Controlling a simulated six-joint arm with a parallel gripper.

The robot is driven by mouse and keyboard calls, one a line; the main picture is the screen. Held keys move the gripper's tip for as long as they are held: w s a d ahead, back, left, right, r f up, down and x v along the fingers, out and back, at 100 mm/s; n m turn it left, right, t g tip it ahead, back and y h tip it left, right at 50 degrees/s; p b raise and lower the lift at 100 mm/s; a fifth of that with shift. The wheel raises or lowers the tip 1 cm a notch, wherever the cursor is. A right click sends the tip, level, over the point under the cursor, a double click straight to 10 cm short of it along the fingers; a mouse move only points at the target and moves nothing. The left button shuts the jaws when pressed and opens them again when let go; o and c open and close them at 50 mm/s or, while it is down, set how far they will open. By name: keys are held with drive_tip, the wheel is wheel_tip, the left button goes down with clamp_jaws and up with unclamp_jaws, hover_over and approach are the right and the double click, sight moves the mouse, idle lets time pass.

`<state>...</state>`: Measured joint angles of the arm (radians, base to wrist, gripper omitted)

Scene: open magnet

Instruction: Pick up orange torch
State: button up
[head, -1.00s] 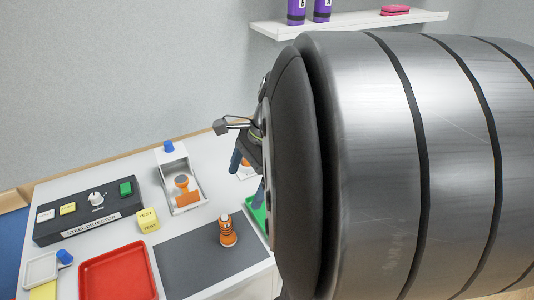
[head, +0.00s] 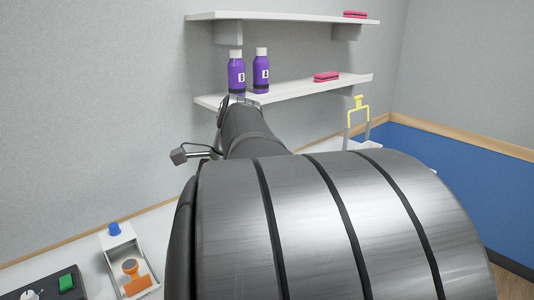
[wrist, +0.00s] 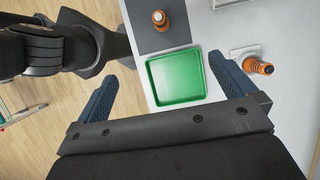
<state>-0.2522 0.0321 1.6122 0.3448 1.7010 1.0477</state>
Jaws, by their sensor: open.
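Another orange piece with a dark ring and round end (wrist: 258,66) is at a white plate on the right. I cannot tell for certain which is the orange torch. My gripper (wrist: 160,68) is open and empty, its blue fingers spread on either side of the green tray (wrist: 151,91) as seen in that view. Both orange pieces are apart from the fingers. My arm hides the gripper in the head view.
In the head view, a white holder (head: 113,240) with an orange stamp-like piece (head: 130,275) stands at lower left, near the control box (head: 38,290). Shelves hold purple bottles (head: 237,75) and a pink block (head: 327,77). A yellow-handled stand (head: 358,110) is at right.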

drive_tip(key=shift+c, duration=0.2)
idle(0.3)
drive_tip(key=c, duration=1)
drive_tip(key=s+a+f+m+t+h, duration=0.3)
drive_tip(key=s+a+m, duration=0.4)
drive_tip(key=m, duration=0.2)
wheel_tip(320, 180, down, 12)
drive_tip(key=shift+d+f, duration=0.15)
drive_tip(key=shift+f, duration=0.05)
drive_tip(key=shift+a+f, duration=0.15)
drive_tip(key=shift+f, duration=1.15)
drive_tip(key=shift+a+f, duration=0.15)
drive_tip(key=shift+f, duration=1.15)
